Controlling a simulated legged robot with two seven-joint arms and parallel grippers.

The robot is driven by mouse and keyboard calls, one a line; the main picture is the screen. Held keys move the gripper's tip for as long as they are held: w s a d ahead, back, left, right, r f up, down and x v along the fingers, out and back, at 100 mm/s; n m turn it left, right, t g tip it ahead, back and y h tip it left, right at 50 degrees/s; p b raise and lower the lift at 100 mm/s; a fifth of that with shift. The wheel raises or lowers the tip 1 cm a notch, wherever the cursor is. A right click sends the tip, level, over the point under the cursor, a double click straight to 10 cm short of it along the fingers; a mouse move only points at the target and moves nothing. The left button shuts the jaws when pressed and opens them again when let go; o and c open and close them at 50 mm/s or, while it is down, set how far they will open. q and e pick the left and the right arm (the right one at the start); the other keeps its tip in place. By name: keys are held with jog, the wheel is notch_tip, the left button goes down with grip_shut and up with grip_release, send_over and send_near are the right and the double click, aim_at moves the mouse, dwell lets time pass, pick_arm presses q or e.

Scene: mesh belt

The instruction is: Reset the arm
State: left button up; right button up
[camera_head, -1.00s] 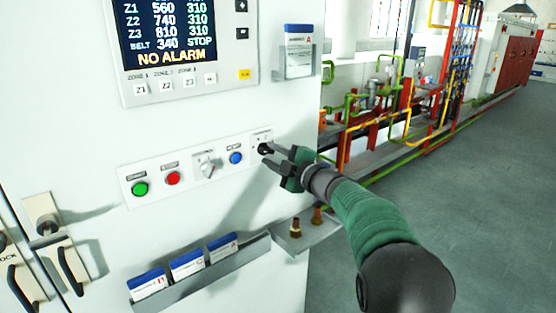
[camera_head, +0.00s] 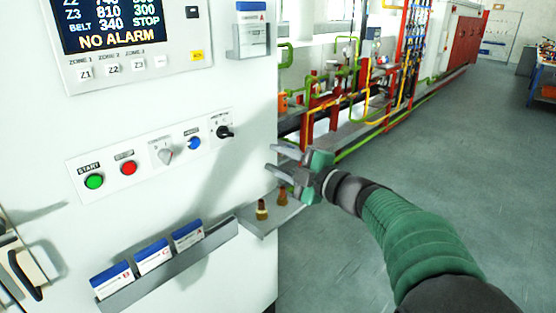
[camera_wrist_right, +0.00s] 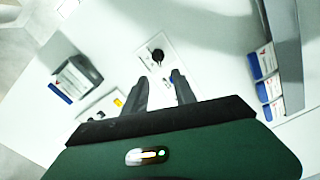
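My right gripper (camera_head: 280,164) is in front of the cabinet's right edge in the head view, below and right of the black selector knob (camera_head: 224,132). Its two fingers are apart with nothing between them, and it does not touch the panel. In the right wrist view the open fingers (camera_wrist_right: 160,88) point toward the black knob (camera_wrist_right: 157,55), with a gap in between. My left gripper is not in view.
The button strip holds a green button (camera_head: 94,181), a red button (camera_head: 128,168) and a blue button (camera_head: 194,143). A card rack (camera_head: 170,268) and a small shelf (camera_head: 268,222) with brass pieces jut out below. The floor (camera_head: 420,170) at right is clear.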

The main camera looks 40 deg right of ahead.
jog(key=shift+w, duration=0.1)
jog(key=w+a+f+m+g+h+p, duration=0.1)
jog(key=a+f+m+g+h+p, duration=0.15)
jog(key=a+f+m, duration=0.35)
jog(key=w+a+f+m+g+h+p, duration=0.25)
jog(key=f+m, duration=0.25)
jog(key=f, duration=0.4)
jog(key=s+a+f+m+g+y+p, duration=0.2)
jog(key=s+a+f+g, duration=0.8)
jog(key=s+a+f, duration=0.5)
jog(key=s+m+y, duration=0.1)
jog(key=s, duration=0.3)
jog(key=shift+m, duration=0.3)
